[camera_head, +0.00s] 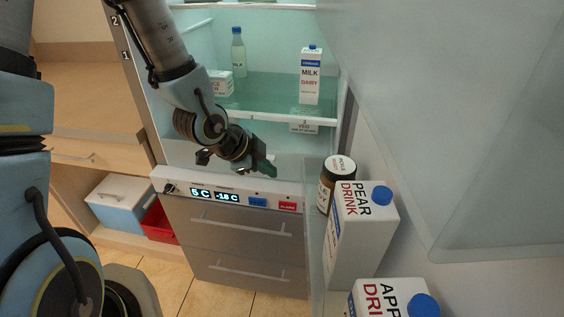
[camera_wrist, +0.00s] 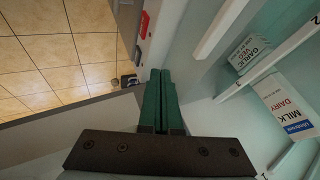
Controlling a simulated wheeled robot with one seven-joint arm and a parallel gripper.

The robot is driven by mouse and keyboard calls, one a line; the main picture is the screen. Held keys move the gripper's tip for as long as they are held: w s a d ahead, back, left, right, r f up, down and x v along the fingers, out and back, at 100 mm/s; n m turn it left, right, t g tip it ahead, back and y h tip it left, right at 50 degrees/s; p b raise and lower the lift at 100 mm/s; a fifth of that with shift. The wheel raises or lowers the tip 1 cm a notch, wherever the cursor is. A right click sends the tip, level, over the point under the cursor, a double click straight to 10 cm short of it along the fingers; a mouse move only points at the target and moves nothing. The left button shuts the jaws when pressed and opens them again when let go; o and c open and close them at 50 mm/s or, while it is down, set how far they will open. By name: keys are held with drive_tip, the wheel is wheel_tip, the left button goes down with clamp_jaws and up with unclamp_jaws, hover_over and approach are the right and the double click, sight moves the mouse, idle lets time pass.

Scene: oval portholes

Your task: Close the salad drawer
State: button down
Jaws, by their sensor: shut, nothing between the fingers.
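The open fridge's lower section (camera_head: 185,150) is a pale compartment under the white-edged glass shelf (camera_head: 250,117). I cannot make out a clear outline of the salad drawer there, nor how far out it stands; my arm covers part of this area. My gripper (camera_head: 268,168) is in front of this section, just above the control panel, with its green fingers together and empty. In the wrist view my gripper (camera_wrist: 160,103) also shows its fingers side by side, with a pale fridge surface to their right. I cannot tell if they touch anything.
The open door on the right holds a pear drink carton (camera_head: 359,235), an apple drink carton (camera_head: 385,300) and a dark jar (camera_head: 334,185). A milk carton (camera_head: 311,78) and a bottle (camera_head: 238,55) stand inside. Grey drawers (camera_head: 245,240) are below the control panel (camera_head: 228,196).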

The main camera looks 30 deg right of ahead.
sight(291, 174)
drive_tip(key=w+d+f+p, duration=0.1)
drive_tip(key=d+f, duration=0.1)
drive_tip(key=d, duration=0.1)
drive_tip(key=w+d+f+p, duration=0.1)
drive_tip(key=d+f, duration=0.1)
drive_tip(key=shift+w+p, duration=0.3)
drive_tip(key=shift+w+d+f, duration=0.15)
drive_tip(key=shift+w+d, duration=0.25)
drive_tip(key=shift+d, duration=0.05)
